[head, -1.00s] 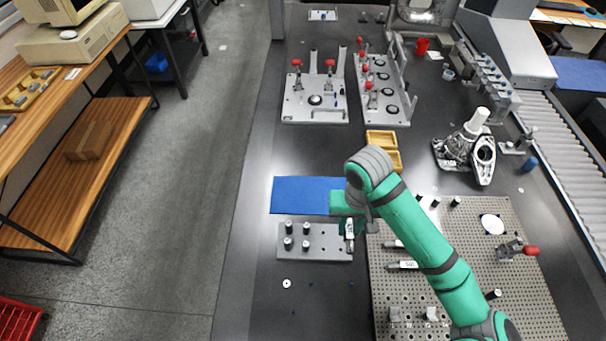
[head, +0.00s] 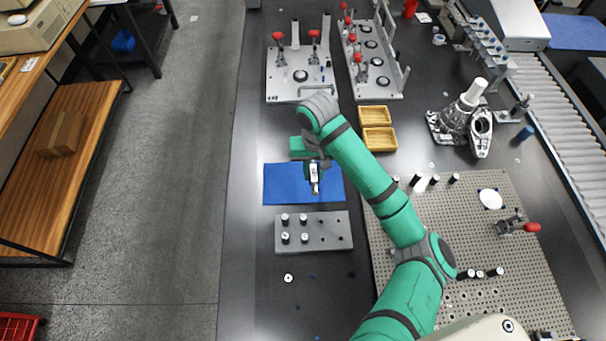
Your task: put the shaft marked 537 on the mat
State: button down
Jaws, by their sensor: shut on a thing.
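The blue mat (head: 283,186) lies flat on the dark table, left of the perforated plate. My gripper (head: 314,168) is over the right part of the mat. It is shut on a shaft (head: 314,183), a short metallic piece with a pale label. The shaft's lower end points toward the front of the table. Its number is too small to read. I cannot tell whether the shaft touches the mat or is a little above it. My gripper and wrist hide its upper part.
A grey block (head: 330,232) with several upright pins stands just in front of the mat. The perforated plate (head: 520,270) with small parts is at the right, partly behind my arm. Yellow trays (head: 378,139) and a fixture plate (head: 285,90) lie behind. The mat's left part is clear.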

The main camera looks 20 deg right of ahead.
send_over(303, 181)
notch_tip(303, 181, down, 6)
jog(key=shift+s+r, duration=0.15)
jog(key=shift+r, duration=0.1)
jog(key=shift+w+f, duration=0.2)
jog(key=shift+f, duration=1.55)
jog(key=shift+f, duration=0.2)
jog(key=c, duration=1.5)
grip_release()
jog(key=shift+o, duration=0.2)
jog(key=shift+r, duration=0.1)
